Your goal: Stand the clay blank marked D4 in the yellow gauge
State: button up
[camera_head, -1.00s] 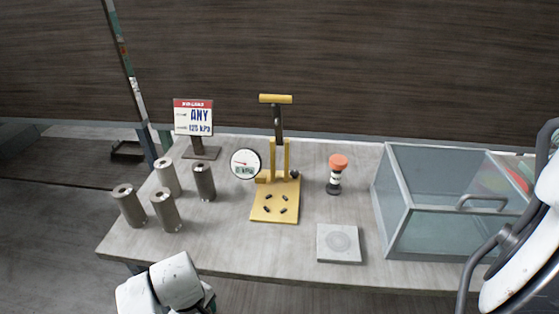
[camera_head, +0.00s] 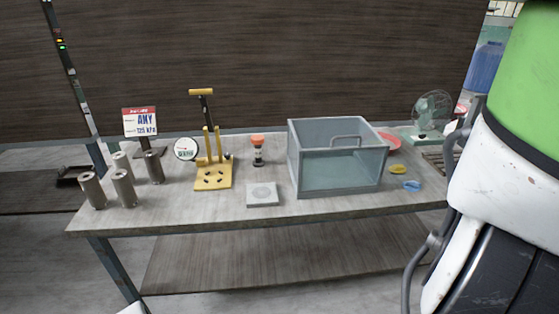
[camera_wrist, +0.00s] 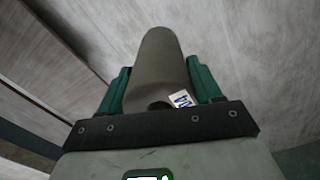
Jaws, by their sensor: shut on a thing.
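In the wrist view my gripper (camera_wrist: 160,80) has its teal fingers shut on a grey-brown clay blank (camera_wrist: 160,55). The blank is a cylinder that points away from the palm. A small white label with blue marking shows near its close end, partly cut off, and I cannot read all of it. In the head view the yellow gauge (camera_head: 213,177) stands on the table, with an upright lever and a round dial (camera_head: 186,149) at its left. Its base plate holds no blank. My gripper does not show in the head view.
Several grey cylinders (camera_head: 123,188) stand at the table's left end, by a sign (camera_head: 140,122) reading ANY 125 kPa. Right of the gauge are a flat grey tile (camera_head: 262,194), an orange-topped post (camera_head: 257,148), a glass-walled box (camera_head: 335,187) and a green fan (camera_head: 432,112).

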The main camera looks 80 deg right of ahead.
aim_at(214, 177)
jog(key=j+z, duration=0.1)
jog(key=z, duration=0.35)
jog(key=k+j+z, duration=0.1)
jog(key=z, duration=0.35)
jog(key=k+z, duration=0.1)
jog(key=z, duration=0.35)
